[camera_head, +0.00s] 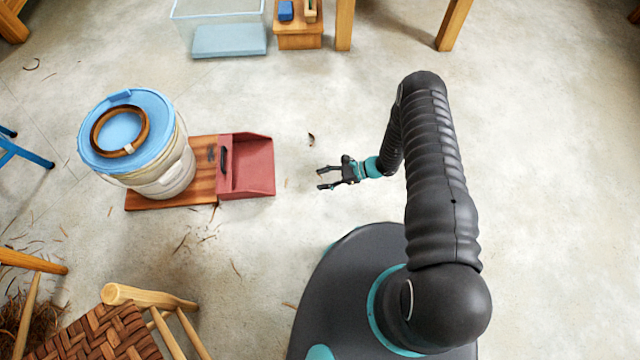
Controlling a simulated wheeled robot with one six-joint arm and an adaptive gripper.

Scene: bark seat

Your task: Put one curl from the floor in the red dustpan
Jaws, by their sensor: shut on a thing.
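The red dustpan (250,180) lies at the left of centre, against a wooden board (205,185), its open side facing right. No curl shows in its pan. My gripper (322,178) is to the right of the dustpan, apart from it, its fingers pointing left. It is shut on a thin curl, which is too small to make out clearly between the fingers. A dark curl (311,139) lies on the floor above my gripper. Thin brown curls (208,238) are scattered on the floor below the dustpan.
A white bucket (165,175) with a blue lid (150,108) and a brown ring (141,146) on it stands on the board. A woven seat (100,335) is at lower left. A clear bin (228,40) is at the back. Floor between gripper and dustpan is mostly clear.

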